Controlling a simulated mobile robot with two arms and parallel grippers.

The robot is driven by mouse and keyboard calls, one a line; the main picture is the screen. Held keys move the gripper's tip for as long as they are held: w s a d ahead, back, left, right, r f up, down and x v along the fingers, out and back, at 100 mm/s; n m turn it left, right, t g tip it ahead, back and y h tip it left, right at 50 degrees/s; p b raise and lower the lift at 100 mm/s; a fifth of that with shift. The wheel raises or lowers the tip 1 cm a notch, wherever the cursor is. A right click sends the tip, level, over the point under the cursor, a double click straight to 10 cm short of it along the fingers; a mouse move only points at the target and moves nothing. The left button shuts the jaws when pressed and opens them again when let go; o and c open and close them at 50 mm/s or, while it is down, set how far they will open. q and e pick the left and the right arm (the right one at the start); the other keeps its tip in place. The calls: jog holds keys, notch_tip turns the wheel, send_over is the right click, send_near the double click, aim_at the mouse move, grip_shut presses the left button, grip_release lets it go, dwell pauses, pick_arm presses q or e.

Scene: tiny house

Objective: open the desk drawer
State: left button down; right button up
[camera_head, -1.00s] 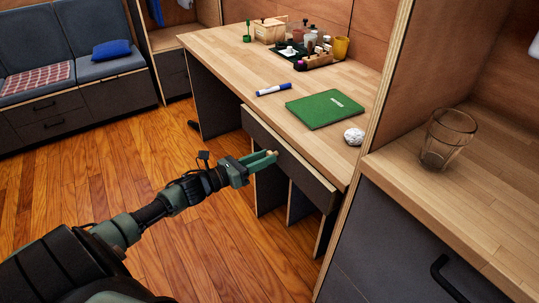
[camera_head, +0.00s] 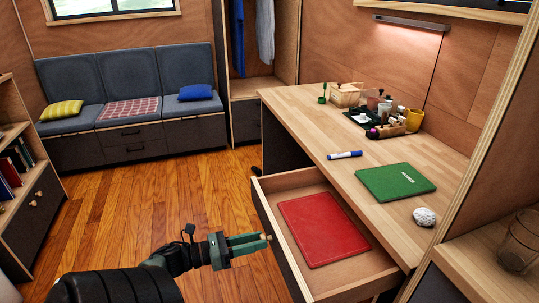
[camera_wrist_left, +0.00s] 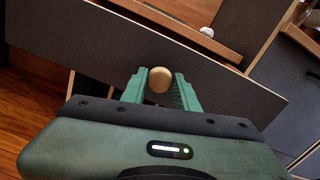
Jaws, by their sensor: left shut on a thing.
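The desk drawer (camera_head: 369,274) is pulled well out from under the wooden desk (camera_head: 333,125). A red folder or book (camera_head: 322,228) lies flat inside it. My left gripper (camera_head: 266,242) is at the drawer's dark front, shut on the round wooden knob. In the left wrist view the knob (camera_wrist_left: 159,80) sits between the two green fingers, against the drawer's dark front panel (camera_wrist_left: 110,50). My right gripper is not in view.
On the desk are a green book (camera_head: 395,182), a blue marker (camera_head: 345,155), a crumpled white ball (camera_head: 425,217) and a yellow mug (camera_head: 414,119). A glass (camera_head: 520,240) stands on the right counter. Wooden floor (camera_head: 150,215) is clear towards the sofa (camera_head: 130,90).

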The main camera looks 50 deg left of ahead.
pick_arm(q)
jog(key=shift+s+a, duration=0.15)
jog(key=shift+s, duration=0.3)
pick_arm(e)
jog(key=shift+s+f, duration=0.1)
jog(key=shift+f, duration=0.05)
pick_arm(q)
jog(key=c, duration=1.1)
grip_release()
jog(key=shift+o, duration=0.2)
jog(key=v, duration=0.7)
jog(key=shift+s+a, duration=0.15)
jog(key=shift+s, duration=0.2)
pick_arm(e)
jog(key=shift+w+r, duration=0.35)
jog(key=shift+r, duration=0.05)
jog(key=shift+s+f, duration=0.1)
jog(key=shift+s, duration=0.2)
